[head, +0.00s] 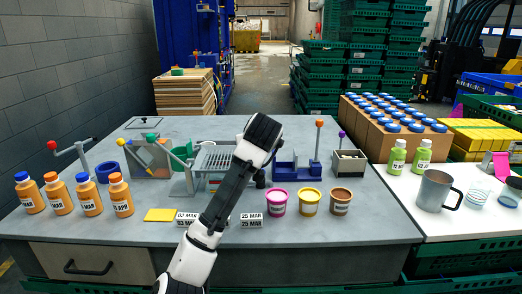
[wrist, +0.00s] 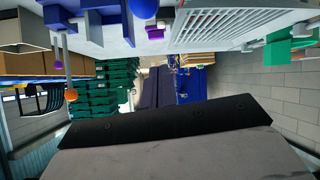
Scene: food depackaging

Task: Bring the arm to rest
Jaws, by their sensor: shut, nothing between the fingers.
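My arm rises from the bottom of the head view over the front middle of the grey table (head: 345,235). Its black upper end stands before the metal rack. My gripper (head: 260,179) is mostly hidden behind the arm, low by the rack, shut and empty. In the wrist view a dark bar and a grey surface fill the lower part, and the fingertips do not show clearly. The wrist picture is upside down, with the rack (wrist: 235,28) at the top.
Orange bottles (head: 88,194) stand at left, with a yellow pad (head: 160,215) and date cards (head: 251,220) nearby. Pink (head: 278,203), yellow (head: 310,202) and brown (head: 340,202) cups stand right of the arm. A blue holder (head: 297,170) is behind them. A mug (head: 435,190) stands at right.

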